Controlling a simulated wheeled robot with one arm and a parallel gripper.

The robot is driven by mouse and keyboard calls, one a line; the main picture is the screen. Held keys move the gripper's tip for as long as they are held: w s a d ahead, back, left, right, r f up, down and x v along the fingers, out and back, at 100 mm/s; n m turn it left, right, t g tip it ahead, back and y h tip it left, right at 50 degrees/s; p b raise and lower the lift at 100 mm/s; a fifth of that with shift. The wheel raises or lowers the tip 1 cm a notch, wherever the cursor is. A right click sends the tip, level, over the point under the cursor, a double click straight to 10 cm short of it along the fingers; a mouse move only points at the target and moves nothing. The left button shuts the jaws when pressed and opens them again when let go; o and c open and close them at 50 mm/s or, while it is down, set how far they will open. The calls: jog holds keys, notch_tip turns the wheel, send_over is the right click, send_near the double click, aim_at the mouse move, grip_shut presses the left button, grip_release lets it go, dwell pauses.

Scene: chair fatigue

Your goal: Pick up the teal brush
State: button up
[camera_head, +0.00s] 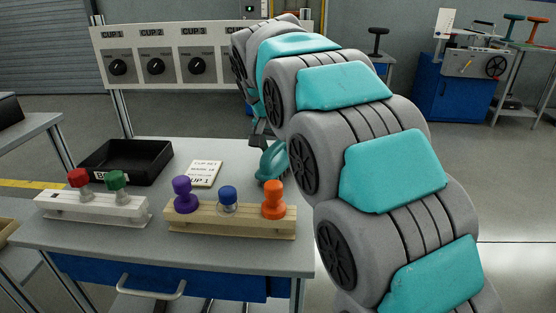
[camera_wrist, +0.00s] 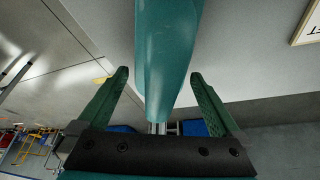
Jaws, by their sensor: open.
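The teal brush (camera_wrist: 166,55) fills the upper middle of the wrist view, its rounded lower end between the two fingers of my gripper (camera_wrist: 160,73). The fingers are spread, with a gap visible on each side of the brush. In the head view, a teal rounded piece that looks like the brush (camera_head: 272,161) shows at the right side of the table, just below the end of my arm. My arm hides much of that spot and most of the gripper. The bristles cannot be made out.
The grey table (camera_head: 110,225) bears a wooden rack (camera_head: 230,221) with purple, blue and orange stamp-like pieces, a white rack (camera_head: 92,210) with red and green ones, a black tray (camera_head: 126,161) and a card (camera_head: 204,173). A dial panel (camera_head: 175,58) stands behind.

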jog(key=c, duration=1.5)
jog(key=shift+r, duration=0.15)
jog(key=shift+r, duration=4.85)
